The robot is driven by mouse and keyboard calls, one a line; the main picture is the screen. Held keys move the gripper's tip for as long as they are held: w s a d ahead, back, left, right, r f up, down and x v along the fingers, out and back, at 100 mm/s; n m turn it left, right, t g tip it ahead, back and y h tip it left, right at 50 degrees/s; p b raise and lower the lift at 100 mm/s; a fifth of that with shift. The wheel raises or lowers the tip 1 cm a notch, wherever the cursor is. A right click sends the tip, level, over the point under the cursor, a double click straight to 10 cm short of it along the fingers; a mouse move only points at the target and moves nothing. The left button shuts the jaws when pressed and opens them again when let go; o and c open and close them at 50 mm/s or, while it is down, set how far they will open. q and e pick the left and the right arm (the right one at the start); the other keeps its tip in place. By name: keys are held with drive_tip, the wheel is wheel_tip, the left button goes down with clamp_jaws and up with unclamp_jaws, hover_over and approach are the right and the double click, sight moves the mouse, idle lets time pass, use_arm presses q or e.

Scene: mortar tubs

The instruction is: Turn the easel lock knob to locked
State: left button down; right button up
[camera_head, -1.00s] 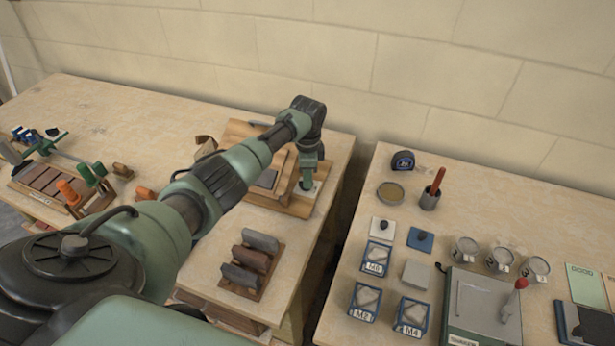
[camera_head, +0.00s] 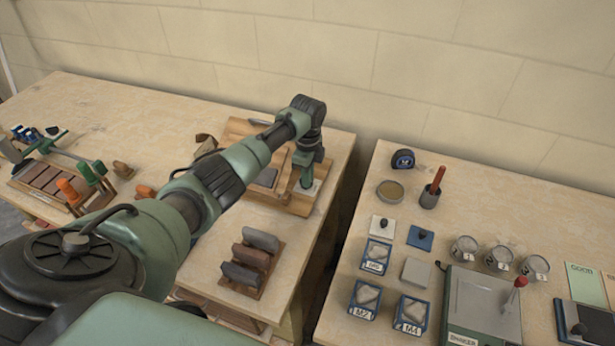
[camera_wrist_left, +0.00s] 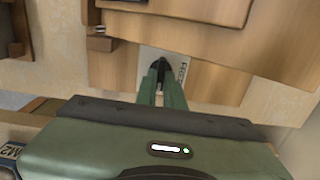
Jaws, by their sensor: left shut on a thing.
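The easel (camera_head: 236,130) is a wooden board assembly at the back right of the left table. A pale label plate (camera_head: 312,187) lies on its right part, and the plate (camera_wrist_left: 148,60) also shows in the left wrist view. My left gripper (camera_head: 305,183) points down at this plate. In the left wrist view its green fingers (camera_wrist_left: 161,75) are closed together around a small dark knob (camera_wrist_left: 161,64) on the plate. The fingers cover most of the knob, so I cannot tell which way it is turned. My right gripper is out of view.
A rack of dark blocks (camera_head: 240,284) stands in front of the easel. Clamps and orange-handled tools (camera_head: 68,188) are at the left. A gap separates the right table, which holds a red-handled tool in a cup (camera_head: 430,196), tubs (camera_head: 375,257) and a shaker (camera_head: 480,305).

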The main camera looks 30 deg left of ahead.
use_arm(q)
drive_tip(key=shift+w+r, duration=0.15)
drive_tip(key=c, duration=1.5)
unclamp_jaws()
wheel_tip(320, 180, up, 8)
drive_tip(key=shift+f+b, duration=0.15)
drive_tip(key=shift+b, duration=0.6)
